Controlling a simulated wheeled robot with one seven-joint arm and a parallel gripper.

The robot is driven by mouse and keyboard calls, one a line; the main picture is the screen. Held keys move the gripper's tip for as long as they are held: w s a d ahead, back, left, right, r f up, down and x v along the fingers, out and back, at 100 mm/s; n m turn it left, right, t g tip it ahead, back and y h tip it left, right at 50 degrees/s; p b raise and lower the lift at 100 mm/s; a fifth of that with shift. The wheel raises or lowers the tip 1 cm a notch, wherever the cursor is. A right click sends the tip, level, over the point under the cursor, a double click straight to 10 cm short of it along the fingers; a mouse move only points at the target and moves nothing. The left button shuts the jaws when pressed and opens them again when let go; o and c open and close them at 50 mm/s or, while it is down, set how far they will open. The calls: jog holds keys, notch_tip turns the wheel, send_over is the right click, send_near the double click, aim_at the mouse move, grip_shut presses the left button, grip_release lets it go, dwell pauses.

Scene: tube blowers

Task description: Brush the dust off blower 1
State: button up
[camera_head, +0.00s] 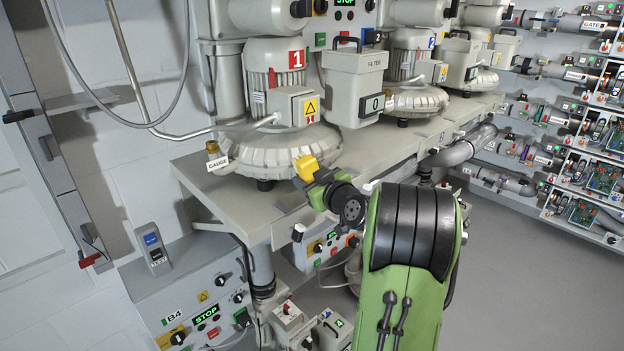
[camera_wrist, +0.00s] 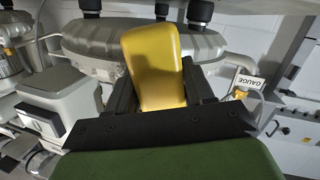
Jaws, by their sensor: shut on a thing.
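Blower 1 (camera_head: 262,151) stands on the bench, with a round grey casing below a ribbed motor that bears a red "1" plate (camera_head: 296,60). Its casing also shows in the wrist view (camera_wrist: 85,45), which looks upside down. My gripper (camera_head: 313,172) is just in front of the casing's right front. It is shut on a yellow block (camera_head: 304,167), which fills the middle of the wrist view (camera_wrist: 152,65) between two dark fingers. No bristles show on the block, and I cannot tell if it touches the casing. I cannot make out dust on the casing.
A brass-topped gauge fitting (camera_head: 213,150) with a tag is at the left. Control boxes sit below.

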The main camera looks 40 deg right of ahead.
aim_at(326, 160)
jog(key=shift+w, duration=0.3)
